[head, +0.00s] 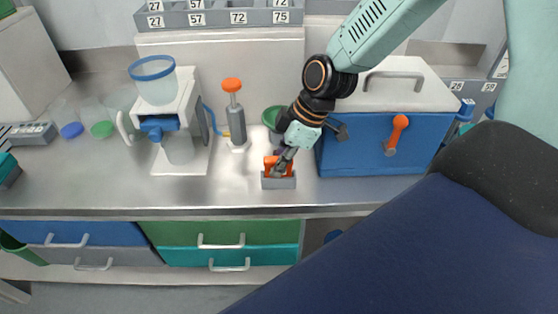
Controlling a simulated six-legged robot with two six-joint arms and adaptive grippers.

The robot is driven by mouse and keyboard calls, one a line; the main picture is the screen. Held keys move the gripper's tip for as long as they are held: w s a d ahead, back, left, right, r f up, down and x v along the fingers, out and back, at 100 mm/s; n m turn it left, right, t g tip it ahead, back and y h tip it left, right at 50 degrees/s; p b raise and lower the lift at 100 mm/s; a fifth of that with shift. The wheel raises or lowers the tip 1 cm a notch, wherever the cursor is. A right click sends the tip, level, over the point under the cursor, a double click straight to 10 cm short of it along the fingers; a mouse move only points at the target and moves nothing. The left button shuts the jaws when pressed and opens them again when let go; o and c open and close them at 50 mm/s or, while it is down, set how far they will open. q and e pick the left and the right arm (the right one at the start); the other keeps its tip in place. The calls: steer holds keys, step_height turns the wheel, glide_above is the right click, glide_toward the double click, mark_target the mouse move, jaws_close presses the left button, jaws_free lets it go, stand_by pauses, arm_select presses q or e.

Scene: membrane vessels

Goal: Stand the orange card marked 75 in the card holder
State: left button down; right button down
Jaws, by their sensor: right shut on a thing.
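The orange card (270,162) is upright at the grey card holder (279,184), which stands near the front edge of the counter. My right gripper (281,165) reaches down from the upper right and is shut on the orange card. Its fingers hide part of the card, so its marking cannot be read. The card's lower edge is at the holder's slot, but I cannot tell whether it is fully seated. My left gripper is not in view.
A blue box (360,145) with a white lid and orange lever stands to the right. A grey pump with an orange knob (232,86) and a white stand with a clear vessel (158,85) are to the left. Numbered racks (215,17) line the back. Bare counter (220,192) lies left of the holder.

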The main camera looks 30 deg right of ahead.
steer(key=c, duration=1.2)
jaws_free()
steer(key=shift+d+r, duration=0.2)
steer(key=shift+r, duration=0.5)
steer(key=v, duration=1)
steer(key=shift+s+r, duration=0.25)
